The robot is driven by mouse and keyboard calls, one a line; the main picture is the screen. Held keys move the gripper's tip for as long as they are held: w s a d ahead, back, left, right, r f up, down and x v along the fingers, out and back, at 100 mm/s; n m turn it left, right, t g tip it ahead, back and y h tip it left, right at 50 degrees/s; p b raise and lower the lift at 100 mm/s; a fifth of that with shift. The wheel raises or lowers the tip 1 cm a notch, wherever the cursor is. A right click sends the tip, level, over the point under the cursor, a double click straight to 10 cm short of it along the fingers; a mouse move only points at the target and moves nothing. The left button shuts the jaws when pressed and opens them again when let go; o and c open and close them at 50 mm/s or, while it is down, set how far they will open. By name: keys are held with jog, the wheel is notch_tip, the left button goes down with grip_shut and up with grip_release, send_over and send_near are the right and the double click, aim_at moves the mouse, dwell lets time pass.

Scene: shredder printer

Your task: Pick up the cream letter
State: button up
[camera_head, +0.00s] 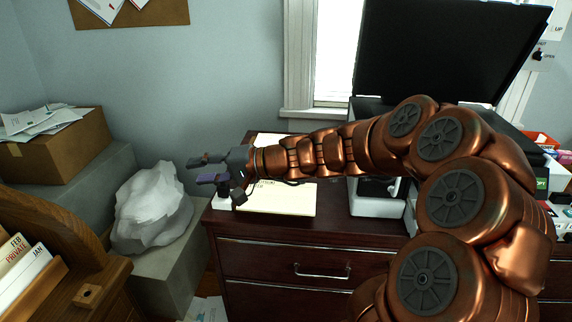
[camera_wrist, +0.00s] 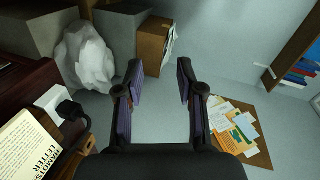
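The cream letter (camera_head: 290,202) lies flat on the dark wooden cabinet in the head view, under and in front of my forearm, which hides part of it. In the wrist view a cream sheet with large dark print (camera_wrist: 25,150) shows at the lower left and runs out of the frame. My gripper (camera_head: 203,170) is above the cabinet's left end, up and to the left of the letter, with its fingers pointing left. In the wrist view my gripper (camera_wrist: 159,78) is open, with nothing between its fingers.
The dark cabinet (camera_head: 300,262) also bears a white machine (camera_head: 378,206) right of the letter. A crumpled white bag (camera_head: 150,205) stands on a grey box to the left. A cardboard box (camera_head: 60,145) with papers is behind it. A black monitor (camera_head: 440,50) rises at the back.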

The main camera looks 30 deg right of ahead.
jog(key=w+d+f+m+t+h+b, duration=0.2)
jog(key=d+f+m+h+b, duration=0.15)
jog(key=d, duration=0.65)
jog(key=w+d+f+m+t+h+b, duration=0.2)
jog(key=d+f+m+t, duration=0.15)
jog(key=d, duration=0.55)
jog(key=w+d+f+m+t+h+b, duration=0.25)
jog(key=d+f, duration=0.25)
jog(key=d, duration=0.5)
jog(key=shift+g, duration=0.3)
jog(key=shift+w+a+r, duration=0.1)
jog(key=shift+w+a, duration=0.1)
jog(key=shift+w, duration=0.95)
jog(key=shift+w+a+r, duration=0.1)
jog(key=shift+w+a, duration=0.1)
jog(key=shift+w, duration=0.95)
jog(key=shift+w+a+r, duration=0.1)
jog(key=shift+w+a, duration=0.1)
jog(key=shift+w, duration=0.95)
grip_shut()
